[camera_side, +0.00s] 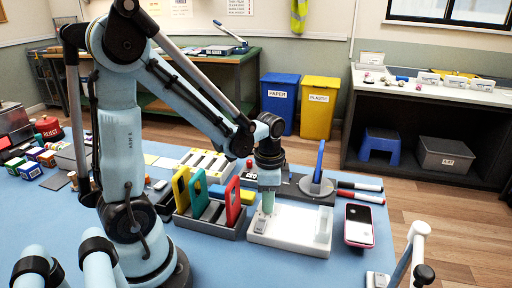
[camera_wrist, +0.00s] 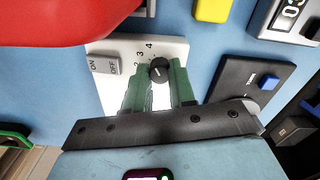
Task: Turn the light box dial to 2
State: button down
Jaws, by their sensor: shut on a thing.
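The light box (camera_side: 288,240) is a low white block on the blue table, below my gripper in the side view. Its white panel (camera_wrist: 98,82) also shows in the wrist view, with an ON/OFF switch (camera_wrist: 104,65) at the left. Its dial (camera_wrist: 159,70) is a small dark round knob with printed numbers around its upper left; 2, 3 and 4 can be made out. My gripper (camera_wrist: 160,72) has its green fingers on both sides of the dial and is shut on it. Which number the dial's pale mark points to is not clear. In the side view my gripper (camera_side: 268,203) hides the dial.
A phone (camera_side: 359,226) lies to the right. Markers (camera_side: 360,190) and a stand with a blue upright (camera_side: 318,180) are behind. Blue table is bare in front.

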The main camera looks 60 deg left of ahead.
jog(key=shift+n, duration=0.4)
jog(key=n, duration=1)
jog(key=shift+n, duration=0.4)
dwell(0.4)
jog(key=c, duration=0.9)
grip_release()
jog(key=shift+c, duration=0.2)
jog(key=shift+r, duration=0.1)
notch_tip(320, 180, up, 12)
jog(key=shift+d, duration=0.1)
